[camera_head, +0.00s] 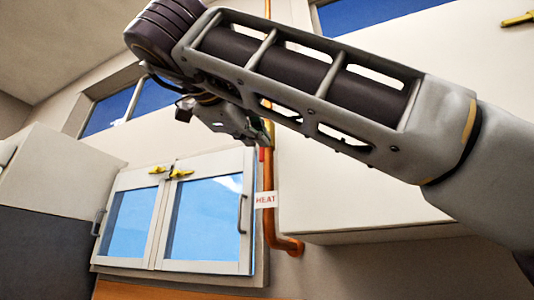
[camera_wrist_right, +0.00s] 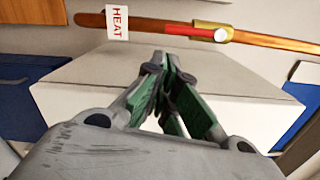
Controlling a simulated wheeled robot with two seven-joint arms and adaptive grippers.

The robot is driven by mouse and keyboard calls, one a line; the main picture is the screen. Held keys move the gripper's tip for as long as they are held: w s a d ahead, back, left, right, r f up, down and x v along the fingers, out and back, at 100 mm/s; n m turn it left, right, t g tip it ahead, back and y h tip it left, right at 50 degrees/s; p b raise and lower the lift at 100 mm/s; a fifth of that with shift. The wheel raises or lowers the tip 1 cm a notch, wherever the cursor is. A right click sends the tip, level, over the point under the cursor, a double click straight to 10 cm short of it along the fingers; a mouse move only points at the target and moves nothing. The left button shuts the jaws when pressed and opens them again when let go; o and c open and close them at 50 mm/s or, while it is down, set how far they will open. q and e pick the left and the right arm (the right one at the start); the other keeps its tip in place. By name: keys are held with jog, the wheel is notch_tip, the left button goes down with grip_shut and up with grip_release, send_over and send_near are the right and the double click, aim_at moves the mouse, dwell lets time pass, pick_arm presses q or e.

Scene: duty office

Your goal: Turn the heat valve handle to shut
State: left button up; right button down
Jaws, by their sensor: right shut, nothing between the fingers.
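The heat valve handle is red. In the right wrist view the handle (camera_wrist_right: 192,30) lies along the copper pipe (camera_wrist_right: 270,40), beside a pale round valve body (camera_wrist_right: 221,33). In the head view only a small red bit of the handle (camera_head: 262,154) shows on the upright pipe (camera_head: 268,175), above a HEAT tag (camera_head: 265,200). The tag also shows in the wrist view (camera_wrist_right: 117,22). My right gripper (camera_head: 258,136) is shut and empty, just in front of the pipe near the handle. In the wrist view its fingertips (camera_wrist_right: 168,66) are apart from the handle. My left gripper is not in view.
A glass-door cabinet (camera_head: 160,264) with yellow latches hangs left of the pipe. A white wall cabinet (camera_head: 375,205) stands close on the pipe's right, partly behind my right arm. The pipe bends right below the tag. A yellow latch (camera_head: 517,19) shows at the upper right.

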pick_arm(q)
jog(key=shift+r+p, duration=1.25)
pick_arm(e)
jog(key=shift+x, duration=5)
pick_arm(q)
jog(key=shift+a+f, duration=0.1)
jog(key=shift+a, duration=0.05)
pick_arm(e)
jog(key=shift+d+f, duration=0.1)
